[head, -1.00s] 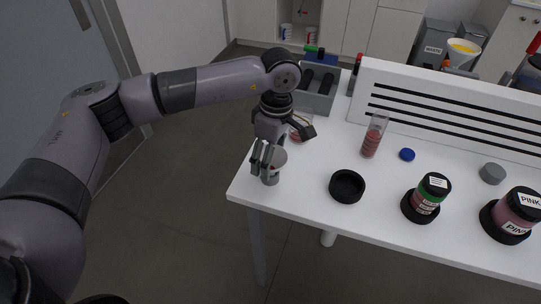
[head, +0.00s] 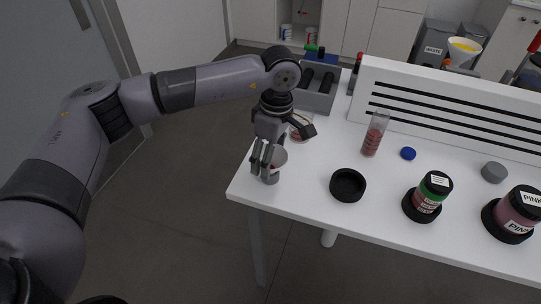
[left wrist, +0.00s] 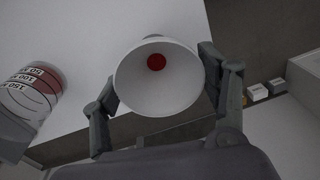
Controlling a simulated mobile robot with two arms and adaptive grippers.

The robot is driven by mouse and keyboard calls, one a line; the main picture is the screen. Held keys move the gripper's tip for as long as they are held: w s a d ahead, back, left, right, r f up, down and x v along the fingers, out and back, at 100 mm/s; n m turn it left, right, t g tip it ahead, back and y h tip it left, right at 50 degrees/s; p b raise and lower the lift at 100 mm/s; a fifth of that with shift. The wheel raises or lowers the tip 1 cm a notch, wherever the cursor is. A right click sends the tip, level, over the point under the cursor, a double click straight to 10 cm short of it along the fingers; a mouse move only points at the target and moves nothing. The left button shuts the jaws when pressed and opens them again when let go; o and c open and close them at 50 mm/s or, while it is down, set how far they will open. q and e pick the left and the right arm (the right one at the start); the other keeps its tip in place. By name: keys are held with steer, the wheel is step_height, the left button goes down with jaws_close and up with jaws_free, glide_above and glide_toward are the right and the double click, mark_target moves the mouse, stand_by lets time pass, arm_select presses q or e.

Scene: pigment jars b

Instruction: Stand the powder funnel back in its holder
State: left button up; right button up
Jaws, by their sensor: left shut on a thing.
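The powder funnel (head: 279,156) is a pale grey cone near the table's left front corner. In the left wrist view the funnel (left wrist: 180,92) shows its wide mouth, with a red round patch at the bottom of the cone. My left gripper (head: 264,160) is shut on the funnel, with fingers on opposite sides of it in the left wrist view (left wrist: 162,105). A short grey part (head: 271,178) shows below the cone; I cannot tell whether it is the funnel's lower end or a holder. An empty black ring (head: 347,186) lies to the right. My right gripper is not in view.
A tall tube of red powder (head: 372,140), a blue cap (head: 408,153), a green-banded jar (head: 431,193) and a pink jar (head: 519,210) stand rightward. A grey tray (head: 316,98) and slotted white panel (head: 440,100) are behind.

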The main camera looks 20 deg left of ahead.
arm_select(q)
steer(key=o, duration=1.5)
